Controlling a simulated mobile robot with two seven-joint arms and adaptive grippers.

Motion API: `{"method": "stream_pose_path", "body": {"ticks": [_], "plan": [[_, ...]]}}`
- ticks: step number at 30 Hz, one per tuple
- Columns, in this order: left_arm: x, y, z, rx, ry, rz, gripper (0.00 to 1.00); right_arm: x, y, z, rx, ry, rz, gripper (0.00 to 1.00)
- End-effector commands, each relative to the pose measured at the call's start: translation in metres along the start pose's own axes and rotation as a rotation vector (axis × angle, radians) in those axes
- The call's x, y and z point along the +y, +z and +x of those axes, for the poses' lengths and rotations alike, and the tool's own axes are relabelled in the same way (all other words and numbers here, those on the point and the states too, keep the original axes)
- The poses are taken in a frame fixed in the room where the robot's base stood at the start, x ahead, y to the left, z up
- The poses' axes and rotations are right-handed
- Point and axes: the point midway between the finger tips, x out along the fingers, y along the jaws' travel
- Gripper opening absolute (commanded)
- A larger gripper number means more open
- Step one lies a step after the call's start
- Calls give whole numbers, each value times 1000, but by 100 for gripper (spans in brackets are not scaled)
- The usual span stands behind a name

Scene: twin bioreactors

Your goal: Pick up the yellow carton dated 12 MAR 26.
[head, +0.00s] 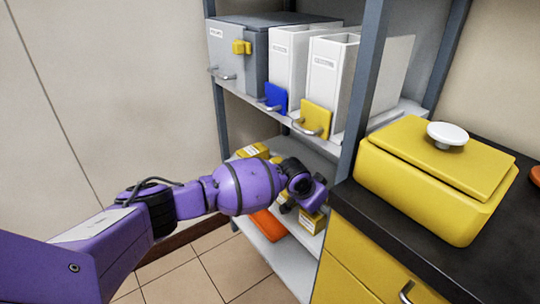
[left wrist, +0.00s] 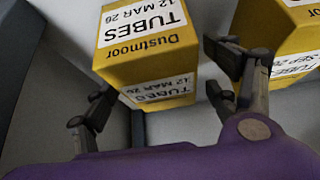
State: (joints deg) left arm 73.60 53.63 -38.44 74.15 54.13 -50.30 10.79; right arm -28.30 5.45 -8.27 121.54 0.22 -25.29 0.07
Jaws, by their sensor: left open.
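The yellow carton dated 12 MAR 26 (left wrist: 118,70) is in the left wrist view, with white labels reading TUBES and 12 MAR 26 and the word Dustmoor. My left gripper (left wrist: 160,95) is open and empty, its fingers to either side of the carton's near end in that view. I cannot tell whether they touch it. In the head view my left gripper (head: 308,196) reaches into the lower shelf, beside a small yellow carton (head: 312,221) partly hidden by it. I cannot tell which carton that is. My right gripper is not in view.
A second yellow carton (left wrist: 272,28), label partly reading SEP 26, is close by the right finger. More yellow cartons (head: 252,150) sit further along the shelf. An orange item (head: 268,224) lies lower. A shelf post (head: 366,90) and the dark counter (head: 395,236) are close to my arm.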

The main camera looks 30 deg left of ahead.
Motion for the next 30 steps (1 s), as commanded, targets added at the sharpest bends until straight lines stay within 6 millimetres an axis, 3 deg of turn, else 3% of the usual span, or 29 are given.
{"method": "stream_pose_path", "body": {"ticks": [2, 14, 23, 30], "plan": [[0, -4, -2, 6, 0, 1, 79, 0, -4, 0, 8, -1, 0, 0], [0, -4, -2, 5, 0, 1, 26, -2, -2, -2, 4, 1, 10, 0], [0, -5, -4, 6, 0, 1, 25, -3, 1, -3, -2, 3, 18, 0], [1, -18, -22, 9, 0, 2, 25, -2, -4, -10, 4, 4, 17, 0]]}}
